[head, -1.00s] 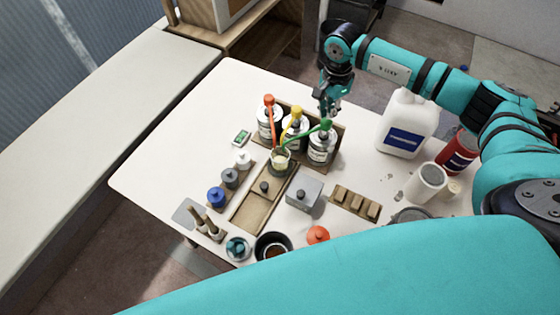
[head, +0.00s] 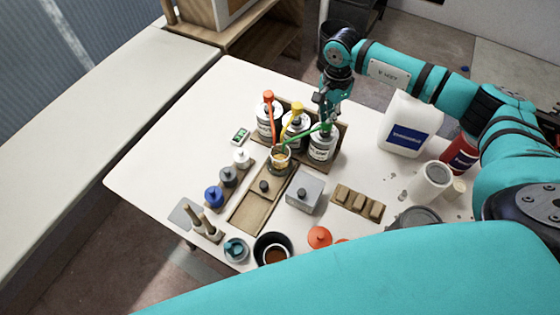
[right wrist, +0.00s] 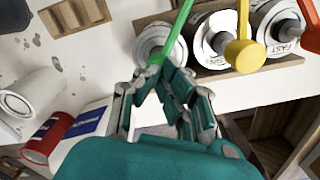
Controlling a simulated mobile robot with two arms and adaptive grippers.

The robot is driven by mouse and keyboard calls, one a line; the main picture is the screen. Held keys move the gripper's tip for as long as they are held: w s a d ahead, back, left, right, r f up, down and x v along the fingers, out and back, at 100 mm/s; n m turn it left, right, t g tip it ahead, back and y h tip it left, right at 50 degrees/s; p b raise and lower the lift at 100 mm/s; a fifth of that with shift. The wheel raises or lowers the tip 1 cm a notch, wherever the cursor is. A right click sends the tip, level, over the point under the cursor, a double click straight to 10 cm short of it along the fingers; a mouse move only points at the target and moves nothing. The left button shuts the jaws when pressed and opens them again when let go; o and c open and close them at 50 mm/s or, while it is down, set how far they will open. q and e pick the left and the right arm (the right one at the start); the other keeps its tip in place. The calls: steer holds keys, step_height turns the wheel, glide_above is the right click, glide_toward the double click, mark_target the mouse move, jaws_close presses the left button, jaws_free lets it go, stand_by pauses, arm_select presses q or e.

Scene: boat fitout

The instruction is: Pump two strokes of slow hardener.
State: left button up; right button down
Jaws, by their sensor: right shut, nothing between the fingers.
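Three white pump containers stand in a wooden rack: red-topped (head: 267,117), yellow-topped (head: 296,130) and green-topped (head: 322,146). In the right wrist view, the red-topped container's label reads FAST (right wrist: 283,45); the yellow-topped one's label (right wrist: 217,60) seems to begin with S. My right gripper (head: 325,114) is shut and empty at the green pump head (head: 326,127), seemingly against its top. Its fingertips (right wrist: 170,72) and the green spout (right wrist: 179,30) show in the right wrist view. The spouts reach toward a small cup (head: 281,158) holding amber liquid. My left gripper is not in view.
A white jug (head: 409,125), red can (head: 461,152) and white roll (head: 431,181) stand right of the rack. A grey box (head: 305,193), wooden blocks (head: 358,202), small jars (head: 228,177) and bowls lie nearer. The table's left part is clear.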

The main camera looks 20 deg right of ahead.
steer(key=shift+s+f+b, duration=0.1)
steer(key=shift+f+b, duration=0.3)
steer(key=shift+f, duration=0.25)
steer(key=shift+r+p, duration=1.25)
steer(key=shift+r, duration=1.15)
steer(key=shift+f, duration=0.2)
